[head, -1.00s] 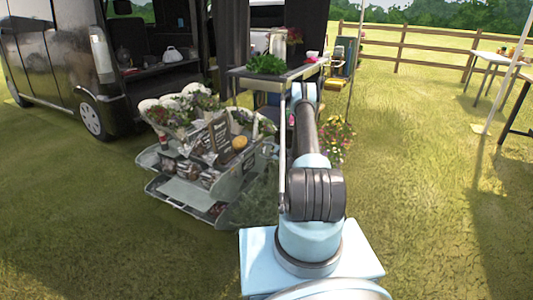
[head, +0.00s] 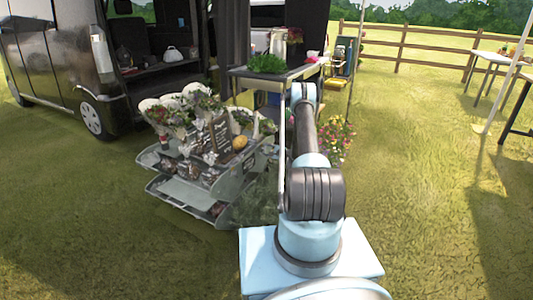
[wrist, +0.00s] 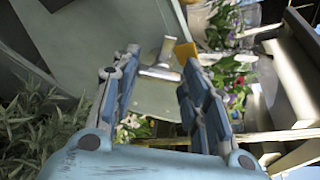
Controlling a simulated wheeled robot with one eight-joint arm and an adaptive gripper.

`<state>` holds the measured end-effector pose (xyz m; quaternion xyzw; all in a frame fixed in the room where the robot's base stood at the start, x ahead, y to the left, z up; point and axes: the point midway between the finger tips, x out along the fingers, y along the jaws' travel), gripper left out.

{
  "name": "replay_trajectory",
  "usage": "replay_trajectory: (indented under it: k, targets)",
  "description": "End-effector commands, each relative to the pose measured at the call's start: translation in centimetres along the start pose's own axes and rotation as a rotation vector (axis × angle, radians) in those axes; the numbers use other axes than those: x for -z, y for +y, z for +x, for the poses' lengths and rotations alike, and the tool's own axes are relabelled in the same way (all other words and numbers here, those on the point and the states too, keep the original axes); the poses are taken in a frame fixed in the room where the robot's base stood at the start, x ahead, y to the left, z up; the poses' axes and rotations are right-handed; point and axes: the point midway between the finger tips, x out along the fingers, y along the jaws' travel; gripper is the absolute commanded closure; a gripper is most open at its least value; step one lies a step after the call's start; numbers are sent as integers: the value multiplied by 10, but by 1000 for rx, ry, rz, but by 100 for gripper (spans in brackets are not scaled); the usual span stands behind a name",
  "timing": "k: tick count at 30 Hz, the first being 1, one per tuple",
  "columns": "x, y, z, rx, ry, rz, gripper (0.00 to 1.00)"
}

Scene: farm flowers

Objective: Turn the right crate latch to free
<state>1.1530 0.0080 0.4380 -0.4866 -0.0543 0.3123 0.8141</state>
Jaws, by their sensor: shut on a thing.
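In the wrist view the two blue-and-grey fingers of my gripper (wrist: 160,64) stand on either side of a silver metal handle (wrist: 163,70), which looks like the latch. The handle lies against a pale grey-green panel (wrist: 158,98), and my gripper is shut on it. A small orange-yellow piece (wrist: 185,52) is close to the right fingertip. The exact contact is hard to make out. In the head view my arm hides my gripper and the latch.
A tiered grey stand (head: 181,192) with flowers and a small sign is left of my arm. A table with a green plant (head: 267,63) stands ahead. A dark van (head: 60,60) is at the left. Open grass (head: 430,190) lies to the right.

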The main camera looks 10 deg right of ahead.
Motion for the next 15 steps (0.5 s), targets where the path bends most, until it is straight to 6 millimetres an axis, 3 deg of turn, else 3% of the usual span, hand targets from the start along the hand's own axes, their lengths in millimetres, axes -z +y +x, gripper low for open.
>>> replay_trajectory:
  k: [15]
  targets:
    - [2, 5, -2, 112, 1, -279, 83]
